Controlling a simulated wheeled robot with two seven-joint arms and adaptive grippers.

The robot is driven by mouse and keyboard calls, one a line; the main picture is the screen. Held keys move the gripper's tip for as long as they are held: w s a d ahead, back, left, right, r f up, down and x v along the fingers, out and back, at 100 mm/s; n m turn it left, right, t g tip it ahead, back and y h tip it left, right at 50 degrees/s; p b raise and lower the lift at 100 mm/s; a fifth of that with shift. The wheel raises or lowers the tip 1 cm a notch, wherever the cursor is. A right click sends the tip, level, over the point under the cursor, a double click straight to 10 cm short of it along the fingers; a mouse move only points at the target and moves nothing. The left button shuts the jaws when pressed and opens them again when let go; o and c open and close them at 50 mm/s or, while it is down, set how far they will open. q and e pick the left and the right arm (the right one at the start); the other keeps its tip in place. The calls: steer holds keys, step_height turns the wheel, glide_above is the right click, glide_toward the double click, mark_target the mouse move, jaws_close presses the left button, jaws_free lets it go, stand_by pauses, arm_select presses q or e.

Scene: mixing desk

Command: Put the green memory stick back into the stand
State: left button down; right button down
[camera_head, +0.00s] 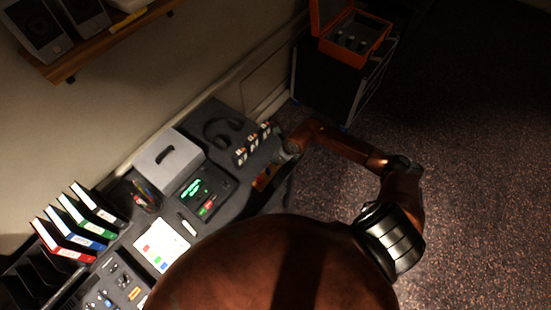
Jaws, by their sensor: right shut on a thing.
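I cannot clearly pick out the green memory stick. Small red and green pieces (206,208) lie at the lower edge of a black device with a green display (195,188), left of the gripper. I cannot tell whether they belong to the stand. My left gripper is not in view.
Several small orange-and-white items (253,142) stand in a row behind the gripper, beside dark headphones (216,131). A grey case (168,161), a pen cup (146,200), a white tablet (161,246) and several binders (75,220) fill the desk leftward. An open orange box (354,37) sits on a black case.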

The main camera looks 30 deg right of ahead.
steer(key=shift+f, duration=0.3)
steer(key=c, duration=2)
jaws_free()
steer(key=shift+c, duration=0.2)
steer(key=shift+r, duration=0.1)
